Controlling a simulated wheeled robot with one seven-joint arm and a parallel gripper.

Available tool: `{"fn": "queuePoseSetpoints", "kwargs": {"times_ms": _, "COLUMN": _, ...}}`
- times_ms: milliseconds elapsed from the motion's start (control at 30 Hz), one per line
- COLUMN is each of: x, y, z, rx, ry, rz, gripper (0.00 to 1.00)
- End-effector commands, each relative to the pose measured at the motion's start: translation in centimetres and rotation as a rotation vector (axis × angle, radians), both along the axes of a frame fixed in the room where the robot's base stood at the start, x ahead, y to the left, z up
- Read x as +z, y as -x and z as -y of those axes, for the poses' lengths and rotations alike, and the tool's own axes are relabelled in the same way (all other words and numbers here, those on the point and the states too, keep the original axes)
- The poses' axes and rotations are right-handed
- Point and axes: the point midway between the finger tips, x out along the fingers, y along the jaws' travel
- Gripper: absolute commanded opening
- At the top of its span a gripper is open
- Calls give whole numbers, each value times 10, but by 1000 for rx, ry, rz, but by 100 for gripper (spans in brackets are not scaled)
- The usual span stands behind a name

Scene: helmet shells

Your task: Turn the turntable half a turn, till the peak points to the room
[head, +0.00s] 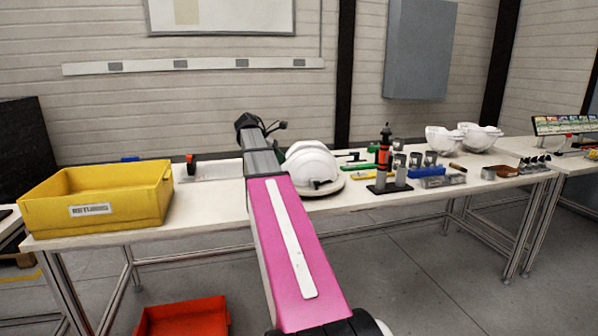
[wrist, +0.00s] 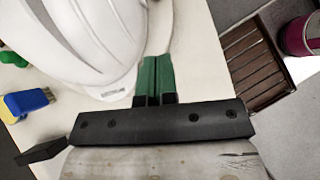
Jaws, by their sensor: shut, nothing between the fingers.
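The white helmet shell (head: 311,164) sits on the round pale turntable (head: 336,188) near the table's front edge. I cannot tell clearly which way its peak points. In the wrist view the ribbed helmet (wrist: 85,35) fills the upper left, its rim with a small label close to my fingers. My gripper (wrist: 155,62) has green fingers pressed together, with nothing between them. The fingertips are beside the helmet's rim; I cannot tell whether they touch it or the turntable. In the head view my arm hides the gripper and part of the helmet's left side.
A yellow bin (head: 98,205) stands at the table's left. Right of the turntable are an orange-black tool on a stand (head: 386,160), metal cups and a blue block (head: 427,171). More white shells (head: 465,138) lie behind. A red bin (head: 183,316) is on the floor.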

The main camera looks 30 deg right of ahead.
Motion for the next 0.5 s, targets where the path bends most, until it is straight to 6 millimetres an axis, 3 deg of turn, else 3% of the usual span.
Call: {"fn": "queuePoseSetpoints", "kwargs": {"times_ms": 500, "x": -64, "y": 28, "z": 52, "rx": 0, "ry": -1, "rz": -1, "gripper": 0}}
